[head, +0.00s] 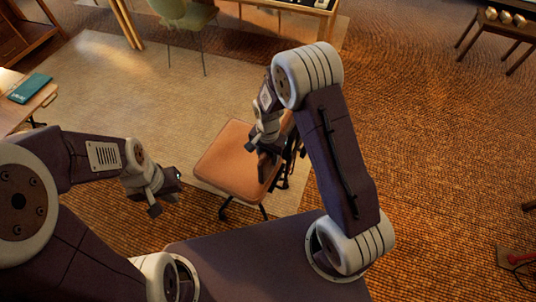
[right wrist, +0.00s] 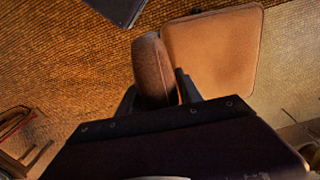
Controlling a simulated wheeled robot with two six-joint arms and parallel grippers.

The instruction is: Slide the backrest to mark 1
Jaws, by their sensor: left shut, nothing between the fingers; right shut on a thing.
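An office chair with a tan padded seat (head: 229,162) stands in front of me; the seat also shows in the right wrist view (right wrist: 213,50). Its brown backrest (right wrist: 153,68) rises at one edge of the seat. My right gripper (right wrist: 158,92) is shut on the backrest, one finger on each side of it. In the head view my right wrist hides most of the backrest. My left gripper (head: 167,194) is shut and empty, left of the chair and apart from it. Mark 1 cannot be made out in either view.
A pale rug (head: 105,85) lies under part of the chair. A table with a teal book (head: 30,88) is at the left. A green chair (head: 188,16) stands at the back, and a low wooden bench (head: 505,29) at the top right. The floor at right is mostly clear.

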